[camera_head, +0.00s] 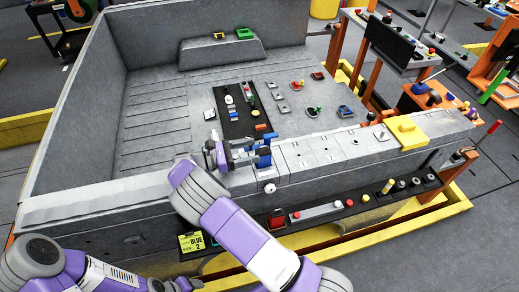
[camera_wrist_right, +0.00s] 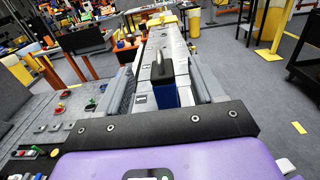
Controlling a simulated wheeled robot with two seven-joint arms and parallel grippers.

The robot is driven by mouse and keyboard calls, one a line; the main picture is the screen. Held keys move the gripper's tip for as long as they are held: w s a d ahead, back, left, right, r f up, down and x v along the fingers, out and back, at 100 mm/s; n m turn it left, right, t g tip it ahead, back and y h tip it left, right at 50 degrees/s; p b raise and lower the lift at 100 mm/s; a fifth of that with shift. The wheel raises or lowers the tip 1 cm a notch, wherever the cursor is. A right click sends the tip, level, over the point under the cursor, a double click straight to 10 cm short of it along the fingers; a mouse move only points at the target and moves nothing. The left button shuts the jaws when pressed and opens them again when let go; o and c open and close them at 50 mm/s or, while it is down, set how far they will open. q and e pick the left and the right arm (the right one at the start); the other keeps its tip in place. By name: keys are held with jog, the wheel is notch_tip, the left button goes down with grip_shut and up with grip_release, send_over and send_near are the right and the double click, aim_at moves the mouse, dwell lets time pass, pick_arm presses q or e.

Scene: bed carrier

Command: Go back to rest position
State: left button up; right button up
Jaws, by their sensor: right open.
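My right arm reaches up from the bottom middle of the head view. Its gripper (camera_head: 248,154) is over the front ledge of the grey bed (camera_head: 120,205). In the right wrist view the gripper (camera_wrist_right: 158,90) is open, with its grey fingers spread. A blue and dark piece (camera_wrist_right: 165,92) shows between them; I cannot tell whether it touches a finger. My left arm lies low at the bottom left of the head view, in front of the bed; its jaws are not clearly visible.
A black strip (camera_head: 240,118) and several small parts lie on the bed floor. A yellow block (camera_head: 406,133) sits at the ledge's right. A black rail (camera_head: 330,208) with small parts runs along the front. Orange-legged stations stand at the right.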

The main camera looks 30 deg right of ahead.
jog(key=shift+a, duration=0.4)
jog(key=shift+w, duration=0.1)
